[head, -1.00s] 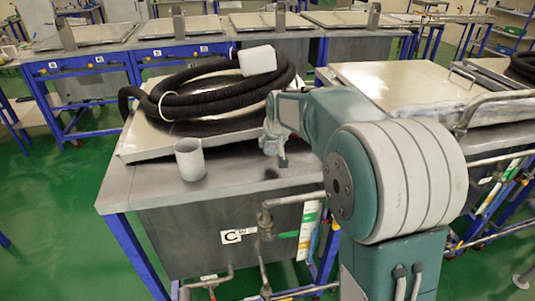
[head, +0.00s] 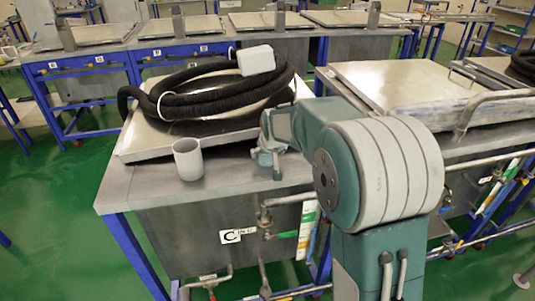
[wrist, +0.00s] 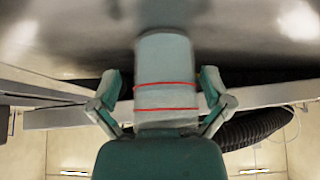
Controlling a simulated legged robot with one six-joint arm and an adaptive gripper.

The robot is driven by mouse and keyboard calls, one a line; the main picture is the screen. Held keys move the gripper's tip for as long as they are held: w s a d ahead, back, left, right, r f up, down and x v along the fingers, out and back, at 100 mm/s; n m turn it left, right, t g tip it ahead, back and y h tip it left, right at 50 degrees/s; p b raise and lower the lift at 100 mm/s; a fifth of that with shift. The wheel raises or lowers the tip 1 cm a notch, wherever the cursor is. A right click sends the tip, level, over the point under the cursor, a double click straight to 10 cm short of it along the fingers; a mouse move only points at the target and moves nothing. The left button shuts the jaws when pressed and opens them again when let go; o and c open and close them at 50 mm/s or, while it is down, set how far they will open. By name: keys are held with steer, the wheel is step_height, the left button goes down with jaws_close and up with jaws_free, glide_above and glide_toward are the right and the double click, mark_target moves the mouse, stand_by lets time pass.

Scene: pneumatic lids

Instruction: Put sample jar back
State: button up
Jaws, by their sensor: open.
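The sample jar, a pale grey cylinder (head: 188,159), stands upright on the grey bench top of station C, near its front left. In the wrist view, which looks upside down, the jar (wrist: 164,75) shows two red lines around it and lines up between the two fingers. My gripper (head: 277,170) is right of the jar, above the front part of the bench, with a clear gap between them in the head view. In the wrist view my gripper (wrist: 160,78) has its fingers spread and holds nothing.
A metal lid (head: 138,142) lies on the bench behind the jar, with a coiled black hose (head: 190,88) and white box (head: 256,60) on it. Pipes and a valve (head: 266,220) are at the bench front. Another lidded bench (head: 395,85) stands at right.

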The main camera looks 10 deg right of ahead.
steer(key=v, duration=1.1)
steer(key=s+f+g, duration=0.1)
steer(key=s, duration=2.9)
steer(key=shift+s+f, duration=0.25)
steer(key=shift+f, duration=0.15)
